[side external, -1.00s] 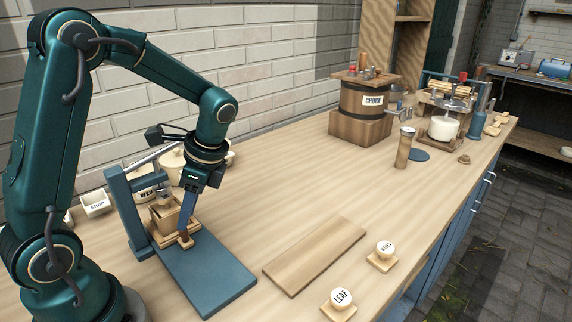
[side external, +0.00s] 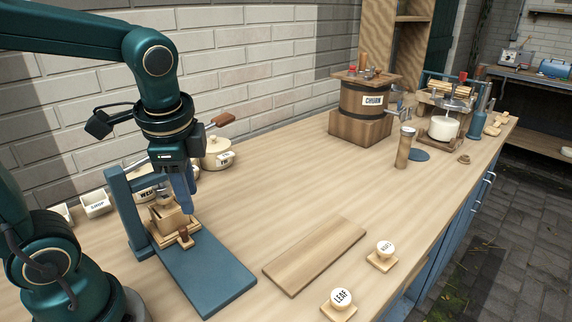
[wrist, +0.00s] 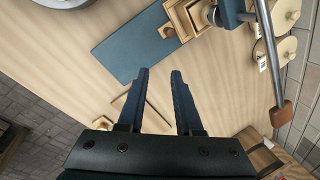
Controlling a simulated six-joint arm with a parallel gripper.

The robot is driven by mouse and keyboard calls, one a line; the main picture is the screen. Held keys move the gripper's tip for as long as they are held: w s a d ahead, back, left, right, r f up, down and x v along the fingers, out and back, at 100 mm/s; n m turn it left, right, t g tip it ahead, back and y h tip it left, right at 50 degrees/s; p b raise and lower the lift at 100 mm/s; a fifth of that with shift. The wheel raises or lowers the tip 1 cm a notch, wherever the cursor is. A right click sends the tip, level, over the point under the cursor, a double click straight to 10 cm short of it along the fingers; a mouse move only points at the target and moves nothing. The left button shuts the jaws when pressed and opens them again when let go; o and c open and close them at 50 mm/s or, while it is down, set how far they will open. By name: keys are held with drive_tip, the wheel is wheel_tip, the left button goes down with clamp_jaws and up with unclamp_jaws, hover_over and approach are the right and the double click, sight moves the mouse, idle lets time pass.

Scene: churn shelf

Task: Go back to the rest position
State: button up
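My gripper (side external: 187,208) hangs fingers-down just above the blue press board, near the wooden mould box (side external: 168,217). In the wrist view its two blue fingers (wrist: 160,72) are apart with nothing between them. The mould box sits on the blue press board (side external: 208,272), under the arm of the blue press frame (side external: 122,208). A small wooden handle (side external: 184,238) sticks out at the front of the box. In the wrist view the box (wrist: 185,15) and handle (wrist: 167,31) lie beyond the fingertips, apart from them.
A lidded pot (side external: 217,155) and a white labelled box (side external: 96,203) stand behind the press. A bare wooden board (side external: 315,256) and two stamps, LEAF (side external: 341,298) and another (side external: 385,250), lie to the right. The churn (side external: 364,108) stands farther back. The middle bench is clear.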

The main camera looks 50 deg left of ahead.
drive_tip(key=s+d+n+t+h, duration=0.2)
drive_tip(key=s+d+n+t, duration=0.1)
drive_tip(key=d+n, duration=0.3)
drive_tip(key=shift+s+r+n+t+h, duration=0.2)
drive_tip(key=shift+n+t+h, duration=0.1)
drive_tip(key=shift+n+t, duration=0.3)
idle(0.3)
